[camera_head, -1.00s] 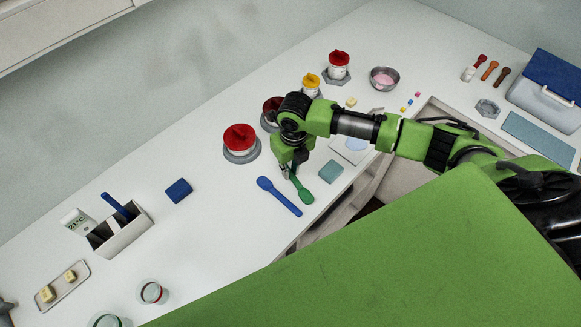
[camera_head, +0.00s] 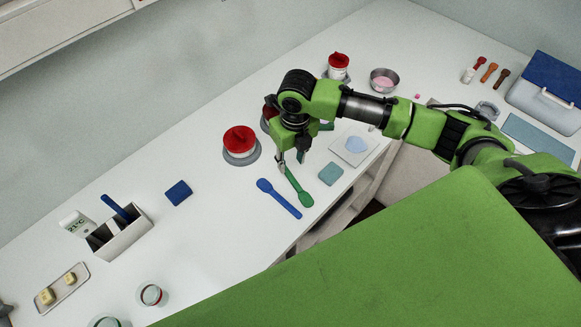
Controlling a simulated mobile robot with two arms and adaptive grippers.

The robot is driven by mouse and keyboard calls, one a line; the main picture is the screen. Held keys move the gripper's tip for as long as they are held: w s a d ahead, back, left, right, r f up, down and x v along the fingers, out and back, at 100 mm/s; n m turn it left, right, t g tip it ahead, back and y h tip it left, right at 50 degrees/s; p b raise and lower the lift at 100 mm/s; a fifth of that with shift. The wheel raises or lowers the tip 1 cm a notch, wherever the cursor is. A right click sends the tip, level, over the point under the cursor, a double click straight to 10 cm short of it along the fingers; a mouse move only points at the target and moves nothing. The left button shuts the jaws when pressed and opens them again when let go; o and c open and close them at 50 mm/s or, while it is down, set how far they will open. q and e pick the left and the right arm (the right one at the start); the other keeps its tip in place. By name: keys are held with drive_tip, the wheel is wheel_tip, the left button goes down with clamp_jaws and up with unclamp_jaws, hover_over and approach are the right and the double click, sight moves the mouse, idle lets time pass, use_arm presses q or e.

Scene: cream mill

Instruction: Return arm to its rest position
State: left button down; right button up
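My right arm reaches in from the right. Its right gripper (camera_head: 291,165) points down above the worktop. Its fingertips are apart with nothing visible between them, so it looks open and empty. A green spoon-like tool (camera_head: 299,187) lies just below the fingertips, its upper end close to them; whether they touch is hard to tell. A blue spoon-like tool (camera_head: 279,198) lies beside it to the left. My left gripper is not seen.
A red-lidded jar (camera_head: 239,141) stands left of the gripper, and another is partly hidden behind the wrist. A teal block (camera_head: 331,174) and a white plate (camera_head: 354,146) lie to the right. A metal bowl (camera_head: 384,80) is farther back.

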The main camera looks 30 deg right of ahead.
wheel_tip(320, 180, up, 5)
drive_tip(key=s+a+f+m+t+y, duration=0.15)
drive_tip(key=s+a+f+m, duration=0.25)
drive_tip(key=s+a+m, duration=0.4)
drive_tip(key=s+m, duration=0.2)
drive_tip(key=m, duration=0.3)
drive_tip(key=s+a+f+m+t, duration=0.1)
drive_tip(key=s+m, duration=0.1)
drive_tip(key=m, duration=0.4)
drive_tip(key=s+f+m+y, duration=0.1)
drive_tip(key=s+m, duration=0.1)
drive_tip(key=m, duration=0.3)
drive_tip(key=shift+a+m, duration=0.3)
drive_tip(key=shift+a, duration=0.05)
drive_tip(key=s+d+m+h, duration=0.2)
drive_tip(key=s+d+m, duration=0.5)
drive_tip(key=m, duration=0.3)
wheel_tip(320, 180, down, 33)
drive_tip(key=s+b, duration=0.1)
drive_tip(key=b, duration=0.6)
drive_tip(key=s+d+f+g+b, duration=0.1)
drive_tip(key=s+d+f+b, duration=0.1)
drive_tip(key=s+f, duration=0.7)
drive_tip(key=s+d+f+g+b, duration=0.1)
drive_tip(key=s+f+b, duration=0.3)
drive_tip(key=s+f, duration=0.5)
wheel_tip(320, 180, down, 6)
drive_tip(key=shift+d+r, duration=0.2)
drive_tip(key=shift+d, duration=0.15)
drive_tip(key=shift+h, duration=0.25)
